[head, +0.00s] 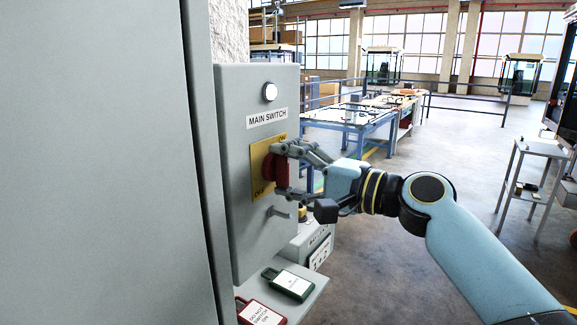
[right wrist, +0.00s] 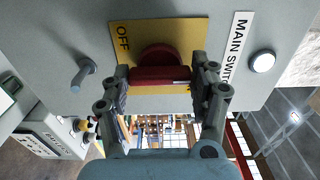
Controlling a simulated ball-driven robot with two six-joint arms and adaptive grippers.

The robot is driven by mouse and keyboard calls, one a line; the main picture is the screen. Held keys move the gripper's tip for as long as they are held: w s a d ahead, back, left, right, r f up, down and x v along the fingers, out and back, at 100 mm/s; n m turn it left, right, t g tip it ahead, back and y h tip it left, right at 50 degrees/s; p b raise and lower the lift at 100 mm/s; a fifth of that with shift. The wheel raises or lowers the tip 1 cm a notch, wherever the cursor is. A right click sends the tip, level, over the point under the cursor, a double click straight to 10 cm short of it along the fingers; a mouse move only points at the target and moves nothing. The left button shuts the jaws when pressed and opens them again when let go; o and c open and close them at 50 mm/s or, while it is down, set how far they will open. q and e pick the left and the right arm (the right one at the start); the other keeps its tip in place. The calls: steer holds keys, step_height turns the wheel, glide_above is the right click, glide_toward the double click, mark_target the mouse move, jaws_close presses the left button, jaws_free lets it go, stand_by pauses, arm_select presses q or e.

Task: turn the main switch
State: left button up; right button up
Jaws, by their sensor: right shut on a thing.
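The main switch is a red rotary handle (head: 275,172) on a yellow plate (head: 257,188) marked ON at the top and OFF at the lower left. The plate is on a grey box (head: 240,112) labelled MAIN SWITCH. My right gripper (head: 287,172) is at the handle, with its fingers closed on it. In the right wrist view, the red handle (right wrist: 160,76) lies between the two fingertips of the right gripper (right wrist: 160,82), one on each side. The handle's exact pointing direction is partly hidden by the fingers in the head view. My left gripper is not in view.
A round white lamp (head: 270,91) is above the label. A grey peg (head: 281,214) sticks out below the plate. A shelf below holds a green tag (head: 288,283) and a red tag (head: 260,312). A large grey panel (head: 95,160) stands close on the left.

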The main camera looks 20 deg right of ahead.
stand_by(0.4)
steer(key=o, duration=1.2)
steer(key=shift+s+d+f, duration=0.1)
steer(key=shift+s+d, duration=0.3)
steer(key=v, duration=1.1)
